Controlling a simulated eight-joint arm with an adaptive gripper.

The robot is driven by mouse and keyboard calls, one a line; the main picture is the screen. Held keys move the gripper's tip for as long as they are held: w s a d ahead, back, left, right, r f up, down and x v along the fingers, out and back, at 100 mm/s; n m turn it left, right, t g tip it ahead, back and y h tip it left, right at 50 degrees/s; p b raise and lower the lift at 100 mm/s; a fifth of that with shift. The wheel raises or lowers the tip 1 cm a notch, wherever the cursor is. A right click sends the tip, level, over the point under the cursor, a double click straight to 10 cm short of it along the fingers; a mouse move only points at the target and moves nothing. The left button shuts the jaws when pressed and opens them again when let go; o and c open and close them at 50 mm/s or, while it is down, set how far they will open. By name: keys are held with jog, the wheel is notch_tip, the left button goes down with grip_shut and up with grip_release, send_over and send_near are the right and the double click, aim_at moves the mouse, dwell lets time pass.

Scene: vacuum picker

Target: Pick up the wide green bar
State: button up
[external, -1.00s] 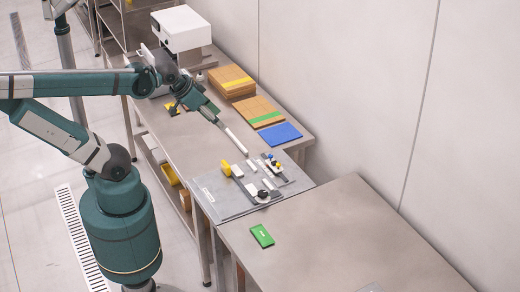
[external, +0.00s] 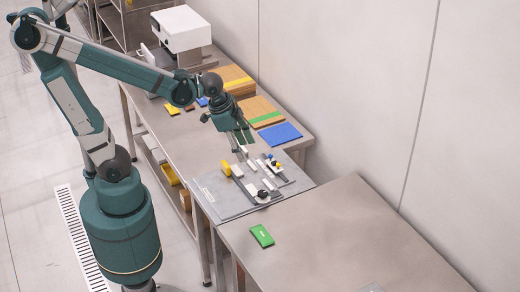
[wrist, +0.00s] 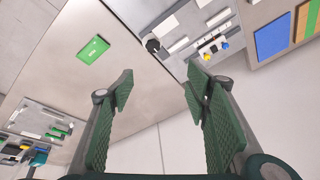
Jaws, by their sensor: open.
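The wide green bar (external: 262,236) is a flat green block with a small pale mark on top. It lies alone on the nearer grey table, close to its left edge. It also shows in the wrist view (wrist: 93,49), at the upper left, fully visible. My gripper (external: 243,145) is over the far bench, above and behind the grey fixture plate, well apart from the bar. In the wrist view my gripper (wrist: 157,88) has its two green ribbed fingers spread wide with nothing between them.
The grey fixture plate (external: 211,200) carries several small white, yellow, blue and black parts. A blue panel (external: 280,133) and wooden stacks with a green stripe and a yellow stripe (external: 238,77) lie behind. A white machine (external: 181,28) stands at the far end. The nearer table (external: 350,230) is mostly bare.

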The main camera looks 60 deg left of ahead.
jog(key=d+f+m+g, duration=0.2)
jog(key=d+f+m, duration=0.4)
jog(key=d+f, duration=0.45)
jog(key=m+g+y, duration=0.1)
jog(key=m+g, duration=0.1)
jog(key=m, duration=0.2)
send_over(262, 234)
notch_tip(262, 234, down, 6)
jog(key=shift+r, duration=0.2)
jog(key=shift+f, duration=0.1)
jog(key=shift+f+b, duration=0.45)
jog(key=shift+f, duration=0.75)
jog(key=shift+f, duration=0.15)
jog(key=shift+f+b, duration=0.5)
jog(key=shift+f, duration=1.95)
